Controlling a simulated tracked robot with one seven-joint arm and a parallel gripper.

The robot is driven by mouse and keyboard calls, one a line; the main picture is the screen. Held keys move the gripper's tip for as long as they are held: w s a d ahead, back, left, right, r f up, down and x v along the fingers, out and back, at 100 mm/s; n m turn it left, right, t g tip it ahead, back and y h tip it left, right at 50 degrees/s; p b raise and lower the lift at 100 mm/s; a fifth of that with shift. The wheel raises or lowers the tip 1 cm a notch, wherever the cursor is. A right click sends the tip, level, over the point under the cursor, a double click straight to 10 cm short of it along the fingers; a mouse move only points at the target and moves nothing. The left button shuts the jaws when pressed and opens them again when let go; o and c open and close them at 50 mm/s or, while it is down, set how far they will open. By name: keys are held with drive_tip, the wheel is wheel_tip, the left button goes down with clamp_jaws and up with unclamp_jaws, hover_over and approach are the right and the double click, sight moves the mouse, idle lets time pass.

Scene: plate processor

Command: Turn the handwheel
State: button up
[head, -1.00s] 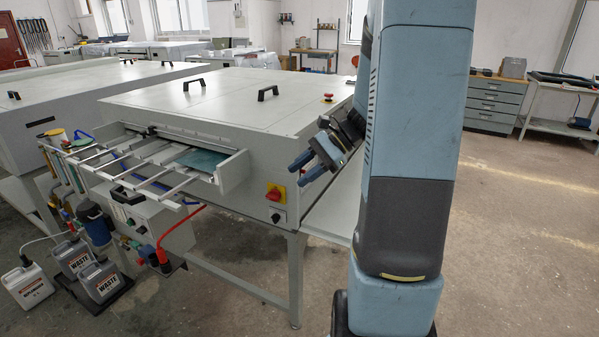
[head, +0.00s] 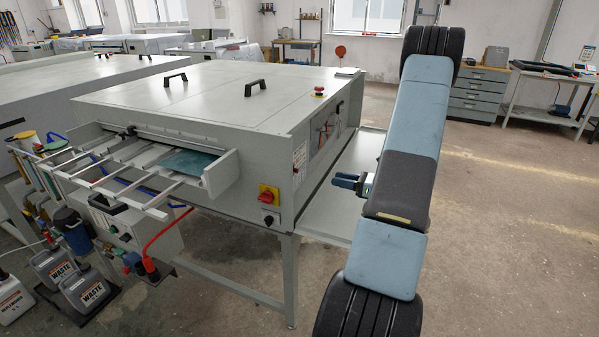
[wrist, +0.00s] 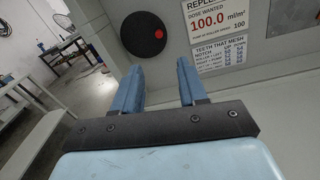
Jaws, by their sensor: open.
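A round black disc (wrist: 145,33) with a red spot near its right edge shows in the wrist view, on the pale machine panel. It looks like the handwheel. I cannot pick it out clearly in the head view. My gripper (wrist: 159,66) is open and empty, its two blue fingers pointing toward the panel. The disc lies beyond the fingertips, apart from them, above and slightly left of the gap's middle. In the head view my gripper (head: 346,181) is beside the machine's right side, above the low side shelf, partly hidden by my arm.
The large grey machine (head: 215,95) has a dark side opening (head: 326,128) with red parts. Printed signs (wrist: 221,22) are right of the disc. The side shelf (head: 325,213) below my gripper looks bare. Open floor (head: 510,230) lies to the right.

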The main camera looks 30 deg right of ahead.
drive_tip(key=x, duration=1.4)
drive_tip(key=shift+c, duration=0.2)
clamp_jaws()
